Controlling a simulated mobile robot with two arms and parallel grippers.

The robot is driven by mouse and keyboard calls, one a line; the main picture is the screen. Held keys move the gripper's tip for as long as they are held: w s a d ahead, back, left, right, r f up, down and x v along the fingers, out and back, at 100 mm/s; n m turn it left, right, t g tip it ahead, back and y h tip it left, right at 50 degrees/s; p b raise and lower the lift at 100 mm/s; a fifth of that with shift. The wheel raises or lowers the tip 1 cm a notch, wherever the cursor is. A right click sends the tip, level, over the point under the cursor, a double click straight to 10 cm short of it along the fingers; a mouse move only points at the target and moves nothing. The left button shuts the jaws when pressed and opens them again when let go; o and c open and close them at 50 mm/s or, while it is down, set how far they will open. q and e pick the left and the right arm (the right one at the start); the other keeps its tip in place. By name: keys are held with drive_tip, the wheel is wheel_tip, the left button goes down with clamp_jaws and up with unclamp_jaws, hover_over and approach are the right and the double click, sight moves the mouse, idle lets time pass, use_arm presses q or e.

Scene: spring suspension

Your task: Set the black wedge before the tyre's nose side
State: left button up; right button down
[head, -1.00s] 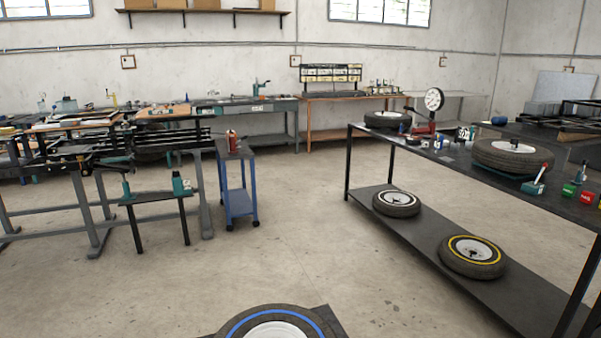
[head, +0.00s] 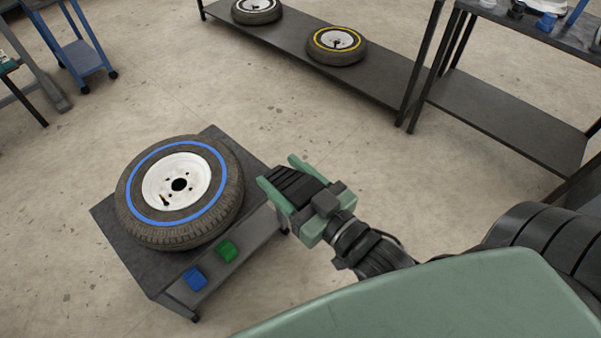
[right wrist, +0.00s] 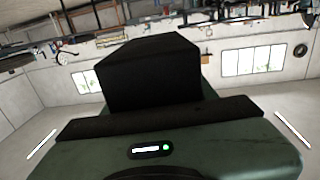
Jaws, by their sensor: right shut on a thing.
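A tyre with a blue ring and white rim (head: 150,205) lies flat on a low dark stand (head: 110,225) in the head view. My right gripper (head: 283,190) is to the right of the tyre, apart from it, beyond the stand's right edge. It is shut on the black wedge (head: 297,184), whose ribbed dark body shows between the green fingers. In the right wrist view the wedge (right wrist: 150,70) fills the middle, dark and blocky, in front of the palm. My left gripper is not in view.
A long low shelf (head: 395,75) holds a yellow-ringed tyre (head: 336,44) and a white-ringed tyre (head: 256,10). The floor between stand and shelf is clear.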

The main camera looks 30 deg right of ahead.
drive_tip(key=w+a+r+n+g+y, duration=0.2)
drive_tip(key=w+a+n+g+y, duration=0.1)
drive_tip(key=a+n+g+y, duration=0.1)
drive_tip(key=w+a+r+n+g+y, duration=0.2)
drive_tip(key=w+a+n+g+y, duration=0.1)
drive_tip(key=a+n+g+y, duration=0.2)
drive_tip(key=a+y, duration=0.2)
drive_tip(key=a, duration=0.2)
drive_tip(key=shift+n, duration=0.3)
drive_tip(key=shift+g+y, duration=0.4)
drive_tip(key=shift+d+n, duration=0.1)
drive_tip(key=shift+n, duration=0.3)
